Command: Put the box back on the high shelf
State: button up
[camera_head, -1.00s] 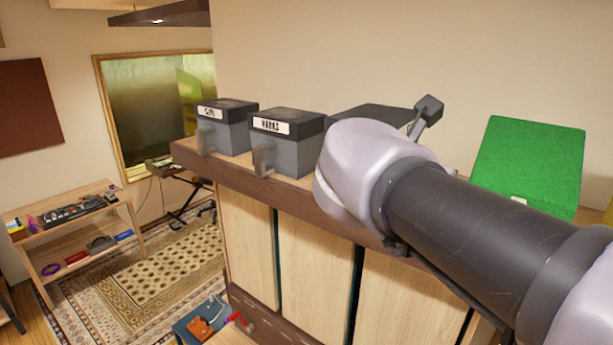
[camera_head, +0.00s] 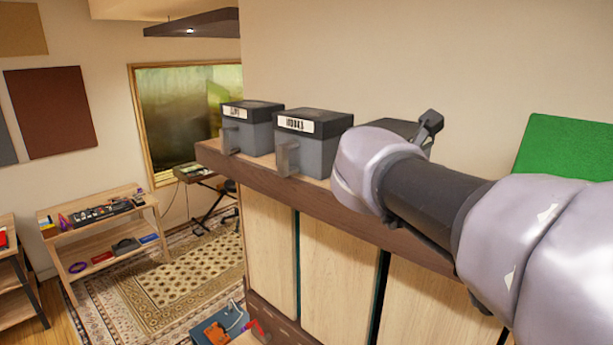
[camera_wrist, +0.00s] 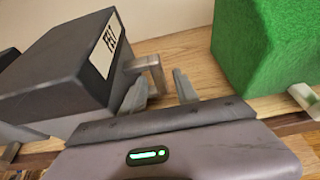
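A dark-lidded grey box with a white label that seems to read "FELT" (camera_wrist: 62,65) sits on the high shelf (camera_wrist: 180,50). In the head view its dark lid (camera_head: 392,127) shows only in part behind my arm. Its grey handle (camera_wrist: 152,70) points toward my gripper. My gripper (camera_wrist: 160,92) is open, its two fingers apart, with the handle's end at or just beyond the gap; I cannot tell if they touch. In the head view my arm hides most of the gripper.
Two similar labelled boxes (camera_head: 250,128) (camera_head: 308,145) stand further left on the shelf. A green block (camera_head: 570,148) is at the right; it fills the wrist view's upper right (camera_wrist: 265,45). Panelled cabinet fronts (camera_head: 340,270) lie below. A low wooden bench (camera_head: 105,235) and rug are at left.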

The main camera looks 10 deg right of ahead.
jog(key=shift+w+d, duration=0.1)
jog(key=shift+w, duration=0.05)
jog(key=shift+r, duration=0.1)
jog(key=p+v, duration=0.4)
jog(key=v, duration=0.7)
jog(key=s+a+f+m+g+y, duration=0.35)
jog(key=s+f+m+y, duration=0.35)
jog(key=s+f+m, duration=0.6)
jog(key=s+a+f+m+y, duration=0.4)
jog(key=a+f+m+y, duration=0.35)
jog(key=m, duration=0.95)
notch_tip(320, 180, down, 49)
jog(key=a+h+b, duration=0.1)
jog(key=b, duration=4.7)
jog(key=shift+w+a+t+h, duration=0.35)
jog(key=shift+a+t, duration=0.05)
jog(key=shift+t, duration=0.05)
